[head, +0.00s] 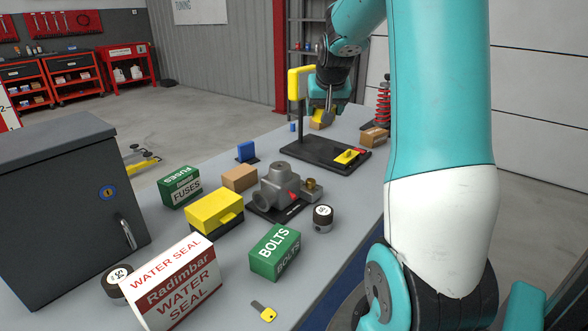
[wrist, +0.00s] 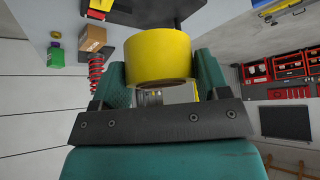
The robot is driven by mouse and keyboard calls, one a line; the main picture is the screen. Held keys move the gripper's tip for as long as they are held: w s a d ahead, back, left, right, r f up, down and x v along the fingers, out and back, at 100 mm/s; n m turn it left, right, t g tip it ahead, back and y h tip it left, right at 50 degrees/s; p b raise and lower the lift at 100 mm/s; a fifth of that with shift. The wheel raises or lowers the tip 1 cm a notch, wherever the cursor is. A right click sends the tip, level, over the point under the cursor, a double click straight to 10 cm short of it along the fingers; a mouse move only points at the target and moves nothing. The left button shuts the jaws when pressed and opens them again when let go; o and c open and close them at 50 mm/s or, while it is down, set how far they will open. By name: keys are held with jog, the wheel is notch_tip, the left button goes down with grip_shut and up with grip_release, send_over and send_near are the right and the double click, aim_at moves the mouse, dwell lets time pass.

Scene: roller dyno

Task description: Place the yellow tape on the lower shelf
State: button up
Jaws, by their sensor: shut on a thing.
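The yellow tape (wrist: 158,57) is a wide roll with a brown core, held between the teal fingers of my gripper (wrist: 158,75) in the wrist view. In the head view my gripper (head: 325,108) is at the far end of the grey workbench, with part of the tape (head: 319,121) showing below it. My gripper is shut on the tape. A shelf rack (head: 305,55) stands behind my arm, mostly hidden by it; I cannot tell which level is the lower shelf.
A black stand with a yellow arm (head: 296,82) rises left of my gripper. A cardboard box (head: 374,138) and a red spring (head: 383,102) stand to its right. Nearer are a grey cabinet (head: 62,205), a pump (head: 285,187) and several boxes.

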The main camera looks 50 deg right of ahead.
notch_tip(320, 180, down, 19)
jog(key=shift+f, duration=0.2)
jog(key=shift+f, duration=0.1)
jog(key=o, duration=0.9)
